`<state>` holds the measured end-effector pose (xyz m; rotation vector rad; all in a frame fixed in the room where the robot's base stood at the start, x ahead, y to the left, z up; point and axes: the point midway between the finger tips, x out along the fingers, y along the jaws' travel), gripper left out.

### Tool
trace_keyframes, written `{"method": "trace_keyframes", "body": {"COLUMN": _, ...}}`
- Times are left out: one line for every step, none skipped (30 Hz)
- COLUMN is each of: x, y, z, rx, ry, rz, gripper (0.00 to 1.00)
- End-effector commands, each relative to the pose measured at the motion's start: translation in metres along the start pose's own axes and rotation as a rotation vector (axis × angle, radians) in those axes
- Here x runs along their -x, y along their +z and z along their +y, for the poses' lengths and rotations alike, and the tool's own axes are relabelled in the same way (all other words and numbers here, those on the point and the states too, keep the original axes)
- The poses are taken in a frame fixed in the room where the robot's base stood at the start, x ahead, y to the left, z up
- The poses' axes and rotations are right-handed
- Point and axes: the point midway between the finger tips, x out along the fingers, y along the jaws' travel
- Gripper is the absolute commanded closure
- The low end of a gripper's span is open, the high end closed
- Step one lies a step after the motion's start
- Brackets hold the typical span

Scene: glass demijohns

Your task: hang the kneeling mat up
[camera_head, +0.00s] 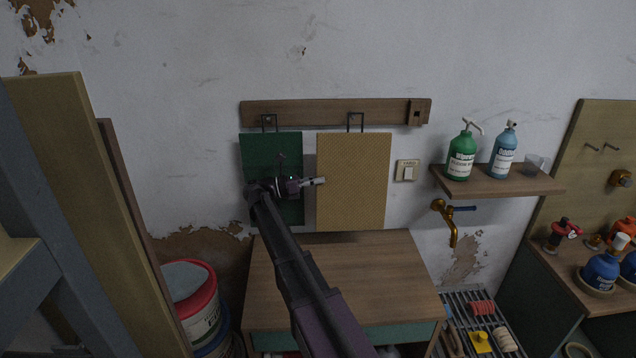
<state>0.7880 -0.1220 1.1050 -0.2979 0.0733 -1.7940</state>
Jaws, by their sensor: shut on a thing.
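A yellow, finely patterned mat (354,190), which I take as the kneeling mat, is upright against the wall below a wooden rail (310,112). A dark wire loop (355,121) at its top overlaps the rail; I cannot tell whether it rests on a hook. My gripper (318,181) is shut on the yellow mat's left edge, with the fingers pointing right. A dark green mat (255,160) is beside it on the left, with its own wire loop (269,123) at the rail. My arm hides part of the green mat.
A wooden cabinet top (385,265) below the mats is bare. A light switch (407,170), a shelf (500,182) with bottles and a brass tap (449,222) are to the right. A red-rimmed bucket (193,300) and tall boards (85,190) stand at left.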

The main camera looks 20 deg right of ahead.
Motion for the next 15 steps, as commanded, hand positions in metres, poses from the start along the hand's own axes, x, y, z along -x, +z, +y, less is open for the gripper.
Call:
{"method": "trace_keyframes", "body": {"x": 0.000, "y": 0.001, "z": 0.003, "rx": 0.000, "ry": -0.001, "rz": -0.001, "gripper": 1.00}}
{"method": "trace_keyframes", "body": {"x": 0.000, "y": 0.001, "z": 0.004, "rx": 0.000, "ry": -0.001, "rz": -0.001, "gripper": 1.00}}
{"method": "trace_keyframes", "body": {"x": 0.000, "y": 0.001, "z": 0.006, "rx": 0.000, "ry": -0.001, "rz": -0.001, "gripper": 1.00}}
{"method": "trace_keyframes", "body": {"x": -0.001, "y": 0.001, "z": 0.007, "rx": 0.000, "ry": -0.001, "rz": -0.001, "gripper": 1.00}}
{"method": "trace_keyframes", "body": {"x": -0.001, "y": 0.001, "z": 0.009, "rx": 0.000, "ry": -0.001, "rz": -0.001, "gripper": 1.00}}
{"method": "trace_keyframes", "body": {"x": -0.001, "y": 0.002, "z": 0.010, "rx": 0.000, "ry": -0.001, "rz": -0.001, "gripper": 1.00}}
{"method": "trace_keyframes", "body": {"x": -0.001, "y": 0.002, "z": 0.012, "rx": 0.000, "ry": -0.001, "rz": -0.001, "gripper": 1.00}}
{"method": "trace_keyframes", "body": {"x": -0.001, "y": 0.002, "z": 0.013, "rx": 0.000, "ry": -0.001, "rz": -0.001, "gripper": 1.00}}
{"method": "trace_keyframes", "body": {"x": -0.001, "y": 0.002, "z": 0.015, "rx": 0.000, "ry": -0.001, "rz": -0.001, "gripper": 1.00}}
{"method": "trace_keyframes", "body": {"x": -0.001, "y": 0.002, "z": 0.016, "rx": 0.000, "ry": -0.001, "rz": -0.001, "gripper": 1.00}}
{"method": "trace_keyframes", "body": {"x": -0.001, "y": 0.002, "z": 0.017, "rx": 0.000, "ry": -0.001, "rz": -0.001, "gripper": 1.00}}
{"method": "trace_keyframes", "body": {"x": -0.002, "y": 0.003, "z": 0.019, "rx": 0.000, "ry": -0.001, "rz": -0.001, "gripper": 1.00}}
{"method": "trace_keyframes", "body": {"x": -0.002, "y": 0.003, "z": 0.020, "rx": 0.000, "ry": -0.001, "rz": -0.001, "gripper": 1.00}}
{"method": "trace_keyframes", "body": {"x": -0.002, "y": 0.003, "z": 0.021, "rx": 0.000, "ry": -0.001, "rz": -0.001, "gripper": 1.00}}
{"method": "trace_keyframes", "body": {"x": -0.002, "y": 0.003, "z": 0.023, "rx": 0.000, "ry": -0.001, "rz": -0.001, "gripper": 1.00}}
